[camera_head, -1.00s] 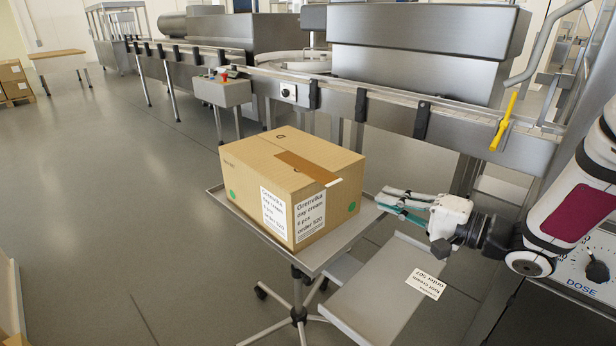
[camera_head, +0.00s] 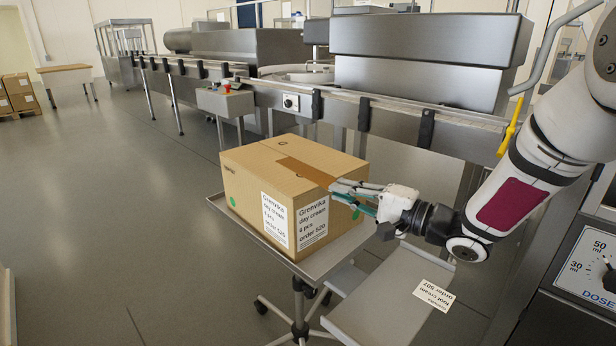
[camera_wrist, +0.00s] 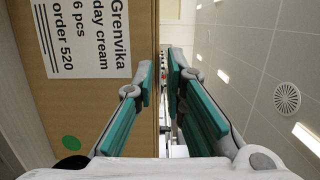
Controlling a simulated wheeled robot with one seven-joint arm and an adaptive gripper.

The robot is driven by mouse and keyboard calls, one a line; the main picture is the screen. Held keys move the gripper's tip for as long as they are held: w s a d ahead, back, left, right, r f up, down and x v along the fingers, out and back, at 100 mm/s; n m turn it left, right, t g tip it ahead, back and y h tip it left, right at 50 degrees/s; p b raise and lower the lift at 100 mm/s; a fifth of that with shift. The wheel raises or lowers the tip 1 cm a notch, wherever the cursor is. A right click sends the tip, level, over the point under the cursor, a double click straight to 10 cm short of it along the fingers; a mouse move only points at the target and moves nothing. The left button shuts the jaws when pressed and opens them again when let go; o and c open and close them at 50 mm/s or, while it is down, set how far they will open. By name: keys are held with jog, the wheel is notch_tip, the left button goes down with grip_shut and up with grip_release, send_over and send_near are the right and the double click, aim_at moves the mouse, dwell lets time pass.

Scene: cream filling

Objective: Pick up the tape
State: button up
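The tape (camera_head: 305,170) is a brown strip along the top of a cardboard box (camera_head: 250,190); its near-right end is hidden by my fingers in the head view. My gripper (camera_head: 345,187) is at that right edge of the box top. In the wrist view my gripper (camera_wrist: 161,75) has two green-padded fingers with a narrow gap between them. The left finger is in front of the labelled box side (camera_wrist: 110,95) and the right finger is beyond the box edge. No tape can be made out between the pads.
The box stands on a small metal stand (camera_head: 345,243). A lower metal tray (camera_head: 370,310) with a label is to the right. A steel conveyor (camera_head: 385,118) runs behind, with a yellow handle (camera_head: 508,128) at right. Open floor lies to the left.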

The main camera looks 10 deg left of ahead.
aim_at(323, 180)
jog(key=shift+b+x, duration=0.35)
jog(key=shift+x, duration=1.05)
jog(key=shift+c, duration=0.6)
grip_shut()
jog(key=shift+r, duration=0.15)
